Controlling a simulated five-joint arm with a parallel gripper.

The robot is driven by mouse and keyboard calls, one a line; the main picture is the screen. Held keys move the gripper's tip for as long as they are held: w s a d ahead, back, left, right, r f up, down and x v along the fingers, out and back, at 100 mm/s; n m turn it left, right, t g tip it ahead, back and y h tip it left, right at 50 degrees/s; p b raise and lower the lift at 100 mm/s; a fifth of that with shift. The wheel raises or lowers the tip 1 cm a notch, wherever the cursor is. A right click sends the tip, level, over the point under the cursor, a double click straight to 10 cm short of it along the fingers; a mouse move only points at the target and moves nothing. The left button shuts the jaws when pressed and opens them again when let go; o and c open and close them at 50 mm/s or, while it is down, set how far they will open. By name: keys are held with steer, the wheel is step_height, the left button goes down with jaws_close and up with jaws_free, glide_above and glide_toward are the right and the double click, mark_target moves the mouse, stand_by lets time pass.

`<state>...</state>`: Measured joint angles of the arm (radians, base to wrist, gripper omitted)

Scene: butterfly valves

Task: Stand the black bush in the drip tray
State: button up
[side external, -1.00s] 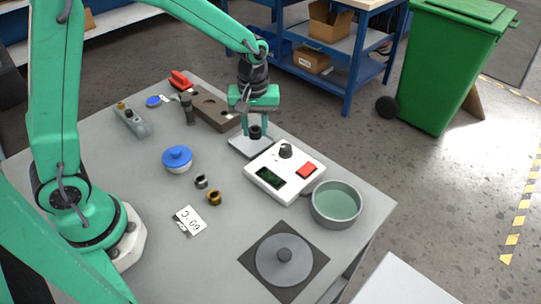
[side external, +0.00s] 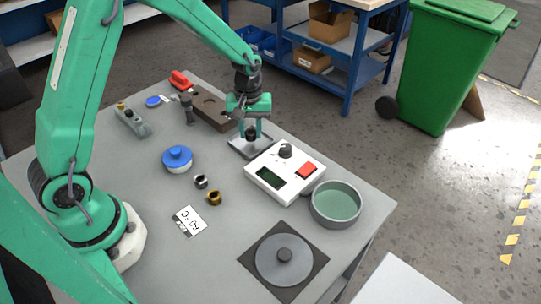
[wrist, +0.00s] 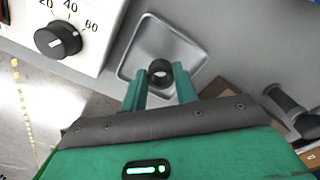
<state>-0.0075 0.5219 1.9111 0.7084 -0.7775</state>
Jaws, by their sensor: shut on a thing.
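The black bush (wrist: 160,74) is a short dark ring between my gripper's two green fingers. It also shows in the side view (side external: 251,133). My gripper (side external: 251,131) is shut on it, and the fingers show in the wrist view (wrist: 160,85). The drip tray (wrist: 140,40) is a shallow square grey metal tray; in the side view (side external: 237,146) it lies behind the white control box. The bush is over the tray's inside and looks upright. I cannot tell whether it touches the tray floor.
The white control box (side external: 262,171) with a black knob and red button stands close beside the tray. A brown holed block (side external: 212,111) lies on its other side.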

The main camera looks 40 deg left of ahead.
steer(key=shift+f, duration=0.75)
steer(key=shift+f, duration=0.15)
steer(key=o, duration=1)
step_height(320, 180, up, 12)
steer(key=shift+r, duration=0.2)
